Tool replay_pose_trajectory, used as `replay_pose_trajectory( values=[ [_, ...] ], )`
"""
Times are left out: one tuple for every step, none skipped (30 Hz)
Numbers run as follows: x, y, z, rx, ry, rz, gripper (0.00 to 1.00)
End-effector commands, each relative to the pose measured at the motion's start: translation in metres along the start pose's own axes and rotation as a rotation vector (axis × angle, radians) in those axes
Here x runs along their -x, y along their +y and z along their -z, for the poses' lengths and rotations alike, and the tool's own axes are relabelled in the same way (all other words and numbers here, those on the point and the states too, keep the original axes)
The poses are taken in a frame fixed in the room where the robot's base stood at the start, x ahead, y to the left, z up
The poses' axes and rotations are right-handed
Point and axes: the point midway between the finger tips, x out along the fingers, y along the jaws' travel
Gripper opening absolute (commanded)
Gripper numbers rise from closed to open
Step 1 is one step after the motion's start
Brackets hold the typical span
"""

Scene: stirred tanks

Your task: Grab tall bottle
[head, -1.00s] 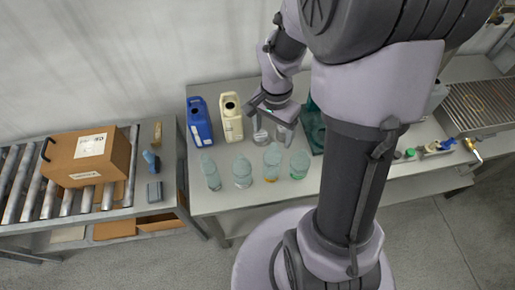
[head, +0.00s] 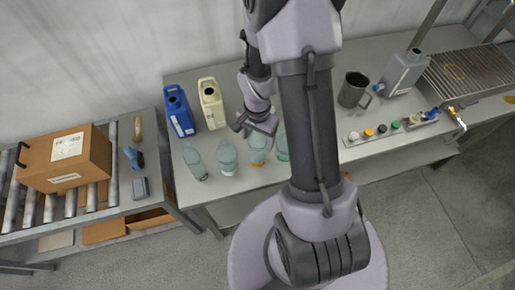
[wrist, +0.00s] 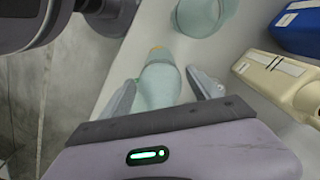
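Several pale teal, see-through bottles stand in a row near the front edge of the table. In the head view, one bottle with an orange tint (head: 257,152) is directly below my gripper (head: 254,132), which partly covers it. In the wrist view, this bottle (wrist: 160,88) lies between the two spread fingers of my gripper (wrist: 163,80), with gaps beside it; the fingers are open. A second bottle (wrist: 205,12) is at the wrist view's top edge. The other bottles stand left (head: 194,160), middle-left (head: 227,158) and right (head: 282,148). I cannot tell which is tallest.
A blue jug (head: 179,110) and a cream jug (head: 212,103) stand behind the bottles. A grey mug (head: 354,90), a grey canister (head: 403,73) and a strip of small coloured-topped items (head: 392,128) are to the right. A cardboard box (head: 66,158) sits on rollers at left.

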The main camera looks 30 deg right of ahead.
Motion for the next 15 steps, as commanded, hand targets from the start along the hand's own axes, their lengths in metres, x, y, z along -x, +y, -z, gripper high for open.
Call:
replay_pose_trajectory(
  values=[
    [0.0001, 0.0, 0.0, 0.0, 0.0, 0.0, 0.6],
    [0.0001, 0.0, 0.0, 0.0, 0.0, 0.0, 0.54],
    [0.0001, 0.0, 0.0, 0.0, 0.0, 0.0, 0.46],
    [0.0001, 0.0, 0.0, 0.0, 0.0, 0.0, 0.4],
    [0.0002, 0.0, 0.0, 0.0, 0.0, 0.0, 0.34],
    [0.0002, 0.0, 0.0, 0.0, 0.0, 0.0, 0.26],
    [0.0002, 0.0, 0.0, 0.0, 0.0, 0.0, 0.2],
    [0.0002, 0.0, 0.0, 0.0, 0.0, 0.0, 0.14],
    [0.0002, 0.0, 0.0, 0.0, 0.0, 0.0, 0.07],
    [0.0002, 0.0, 0.0, 0.0, 0.0, 0.0, 0.01],
    [0.0002, 0.0, 0.0, 0.0, 0.0, 0.0, 0.0],
    [0.0003, 0.0, 0.0, 0.0, 0.0, 0.0, 0.0],
    [0.0003, 0.0, 0.0, 0.0, 0.0, 0.0, 0.0],
    [0.0003, 0.0, 0.0, 0.0, 0.0, 0.0, 0.0],
    [0.0003, 0.0, 0.0, 0.0, 0.0, 0.0, 0.0]
  ],
)
